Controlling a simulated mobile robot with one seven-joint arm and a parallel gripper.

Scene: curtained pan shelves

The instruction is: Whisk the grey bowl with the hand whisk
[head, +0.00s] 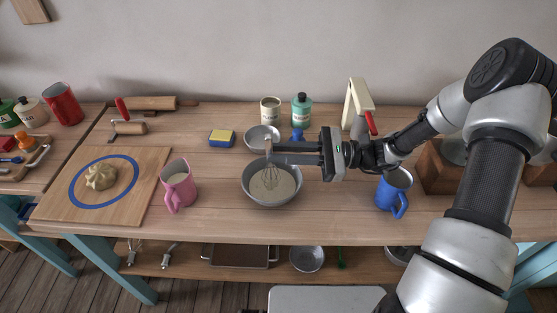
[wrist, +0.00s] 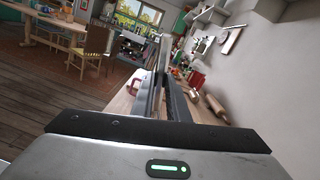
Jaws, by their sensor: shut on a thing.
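The grey bowl (head: 259,197) stands on the wooden table in the middle of the head view, with a pale cream mixture inside. The hand whisk (head: 271,176) is held upright, its wire end down in the bowl at the mixture. My gripper (head: 270,152) is above the bowl, reaching in from the right, and is shut on the whisk's handle. In the wrist view my gripper's fingers (wrist: 163,95) point away from the camera, with the pale handle (wrist: 163,52) rising between their tips. The whisk's wires are hidden in the wrist view.
A pink jug (head: 178,187) stands left of the bowl and a blue mug (head: 394,190) to its right. A smaller bowl (head: 262,135) and a yellow-blue sponge (head: 222,138) are behind. A board (head: 146,192) with dough lies farther left. Bottles stand at the back.

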